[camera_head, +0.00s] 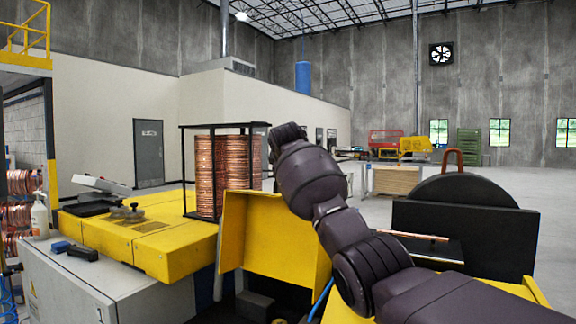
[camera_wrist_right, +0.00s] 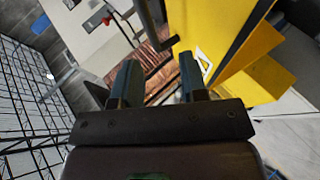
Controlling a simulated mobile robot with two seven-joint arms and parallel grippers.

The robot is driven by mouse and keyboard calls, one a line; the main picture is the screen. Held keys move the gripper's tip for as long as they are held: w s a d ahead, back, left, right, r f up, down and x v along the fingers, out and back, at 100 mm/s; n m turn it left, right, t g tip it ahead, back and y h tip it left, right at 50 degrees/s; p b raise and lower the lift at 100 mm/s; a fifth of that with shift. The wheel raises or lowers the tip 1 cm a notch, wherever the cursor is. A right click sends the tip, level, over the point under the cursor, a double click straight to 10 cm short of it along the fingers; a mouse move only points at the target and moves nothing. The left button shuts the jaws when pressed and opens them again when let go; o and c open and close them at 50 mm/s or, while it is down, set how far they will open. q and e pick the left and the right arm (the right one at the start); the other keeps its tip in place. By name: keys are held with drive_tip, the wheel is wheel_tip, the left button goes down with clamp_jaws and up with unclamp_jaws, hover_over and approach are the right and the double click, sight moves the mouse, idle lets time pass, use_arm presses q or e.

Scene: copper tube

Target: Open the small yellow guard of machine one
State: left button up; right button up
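A yellow sheet-metal guard (camera_head: 272,238) stands at the middle of the head view, beside the machine's flat yellow cover. I cannot tell for sure that it is the small guard of machine one. My right arm reaches up and left in front of its right side; the right gripper itself is hidden there. In the right wrist view my right gripper (camera_wrist_right: 160,72) has its two dark fingers apart with nothing visible between them. Yellow panels (camera_wrist_right: 222,35) lie just beyond and right of the fingers, apart from them as far as I can tell. My left gripper is not in view.
A flat yellow cover (camera_head: 150,240) tops a grey cabinet (camera_head: 75,285) at left. A black frame holding copper coil (camera_head: 225,175) stands behind the guard. A black machine part (camera_head: 465,230) with a copper tube (camera_head: 413,236) is at right. Open floor lies beyond.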

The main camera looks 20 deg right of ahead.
drive_tip(key=shift+v, duration=2)
